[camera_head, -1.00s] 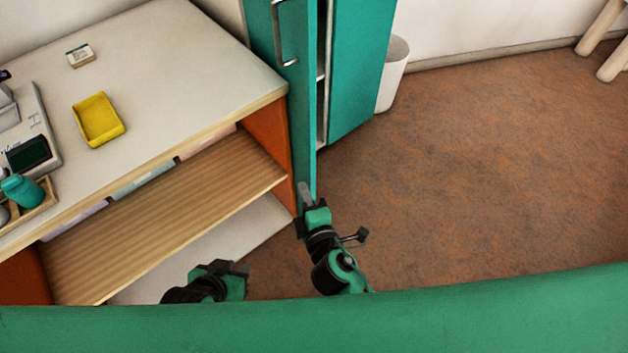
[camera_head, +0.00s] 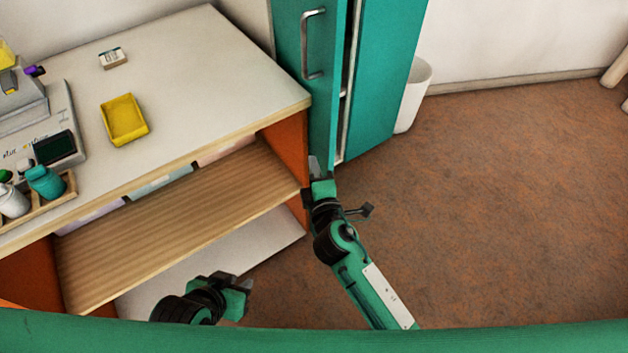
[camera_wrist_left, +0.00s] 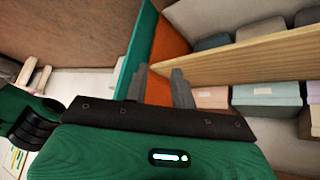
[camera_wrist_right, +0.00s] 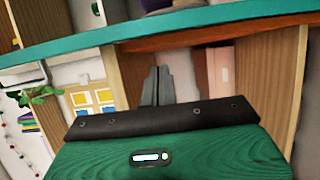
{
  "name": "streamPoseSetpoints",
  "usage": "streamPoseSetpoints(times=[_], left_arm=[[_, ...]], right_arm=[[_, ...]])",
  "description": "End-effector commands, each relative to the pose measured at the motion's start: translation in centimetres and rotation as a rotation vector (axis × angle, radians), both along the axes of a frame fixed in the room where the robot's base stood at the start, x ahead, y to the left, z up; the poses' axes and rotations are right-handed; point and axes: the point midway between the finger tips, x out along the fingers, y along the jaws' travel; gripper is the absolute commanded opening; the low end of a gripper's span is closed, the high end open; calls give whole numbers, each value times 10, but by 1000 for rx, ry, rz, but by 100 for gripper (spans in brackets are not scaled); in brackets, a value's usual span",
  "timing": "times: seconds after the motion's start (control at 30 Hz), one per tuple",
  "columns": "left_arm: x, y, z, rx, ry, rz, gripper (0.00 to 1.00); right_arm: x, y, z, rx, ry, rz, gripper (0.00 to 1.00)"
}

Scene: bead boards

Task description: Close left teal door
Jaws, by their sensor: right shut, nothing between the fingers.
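The left teal door (camera_head: 318,95), with a silver handle (camera_head: 311,43), stands at the top middle of the head view. A dark gap with a pale edge separates it from a second teal panel (camera_head: 385,65) on its right. My right gripper (camera_head: 315,166) is shut and empty, with its fingertips at the lower end of the left door; I cannot tell whether they touch it. A teal strip (camera_wrist_right: 150,32) crosses the right wrist view above the fingers. My left gripper (camera_head: 246,285) is open and empty, low in front of the shelf unit, away from the door.
A white counter (camera_head: 200,70) with a wooden shelf (camera_head: 180,220) beneath fills the left side. It carries a yellow tray (camera_head: 124,118), a small box (camera_head: 113,58) and a card machine (camera_head: 52,145). A white bin (camera_head: 413,95) stands beyond the teal panels. The brown floor (camera_head: 500,200) at right is clear.

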Motion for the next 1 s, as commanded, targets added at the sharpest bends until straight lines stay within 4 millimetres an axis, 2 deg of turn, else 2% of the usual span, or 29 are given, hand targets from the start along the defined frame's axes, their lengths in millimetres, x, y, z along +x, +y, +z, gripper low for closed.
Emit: streamPoseSetpoints(times=[0.03,0.2,0.77,1.0], left_arm=[[-1,2,1,6,12,2,26],[-5,5,1,13,34,5,26],[-2,7,4,20,35,8,26],[-15,22,8,61,127,29,26]], right_arm=[[3,-9,0,-4,0,-1,0],[11,-23,0,-2,0,0,0],[14,-30,0,-3,0,6,0],[22,-47,2,-7,-1,59,0]])
